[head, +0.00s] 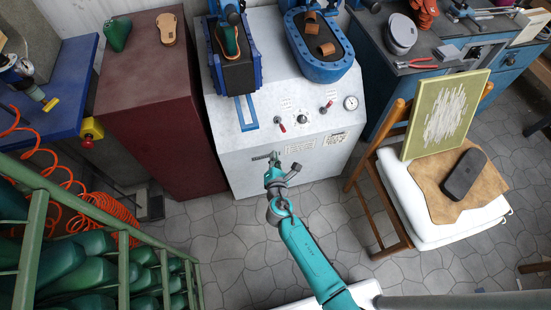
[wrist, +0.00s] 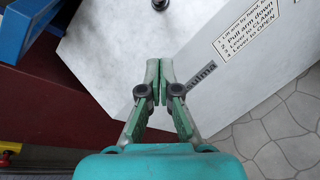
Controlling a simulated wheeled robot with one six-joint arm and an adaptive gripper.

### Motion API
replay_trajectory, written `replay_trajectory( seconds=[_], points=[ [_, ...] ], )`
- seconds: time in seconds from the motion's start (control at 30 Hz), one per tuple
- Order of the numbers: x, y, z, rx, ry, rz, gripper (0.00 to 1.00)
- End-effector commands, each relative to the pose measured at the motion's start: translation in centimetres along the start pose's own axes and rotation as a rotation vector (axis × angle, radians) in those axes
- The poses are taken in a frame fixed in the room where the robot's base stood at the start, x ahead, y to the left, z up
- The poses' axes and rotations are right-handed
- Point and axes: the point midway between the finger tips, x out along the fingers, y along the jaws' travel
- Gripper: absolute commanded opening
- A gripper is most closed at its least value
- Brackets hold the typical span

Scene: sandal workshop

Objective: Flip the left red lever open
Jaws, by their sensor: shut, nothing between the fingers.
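The left red lever (head: 281,126) sits on the sloped top of the white machine (head: 240,155), near its front edge. Its red tip points down toward the front. My gripper (head: 270,157) is just in front of and below this lever, apart from it, at the machine's front edge. In the wrist view my gripper (wrist: 159,92) has its fingertips together with nothing between them, over the machine's white surface. A dark round knob (wrist: 160,4) is cut off at the top edge there; I cannot tell if it is the lever's base.
A second red lever (head: 326,107) and a pressure gauge (head: 350,103) are to the right on the machine. Blue press stations (head: 322,72) stand behind. A dark red cabinet (head: 150,100) is at left. A chair (head: 410,205) with a white seat stands at right.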

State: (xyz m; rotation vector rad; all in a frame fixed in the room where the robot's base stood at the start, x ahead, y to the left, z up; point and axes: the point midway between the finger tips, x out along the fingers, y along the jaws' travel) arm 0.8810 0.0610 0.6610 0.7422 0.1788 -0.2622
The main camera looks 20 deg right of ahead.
Motion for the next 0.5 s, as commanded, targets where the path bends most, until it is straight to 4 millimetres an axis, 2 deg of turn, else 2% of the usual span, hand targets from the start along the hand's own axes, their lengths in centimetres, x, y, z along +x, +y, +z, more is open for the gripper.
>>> replay_trajectory(
  seconds=[0.1,0.3,0.4,0.5],
  points=[
    [2.3,0.0,0.1,-0.001,-0.002,-0.001,0.0],
    [5.2,0.0,0.1,0.0,-0.001,-0.001,0.0],
    [6.5,0.1,0.1,-0.001,-0.001,0.0,0.0],
    [6.6,-0.1,1.3,0.002,-0.002,-0.001,0.0]
  ],
)
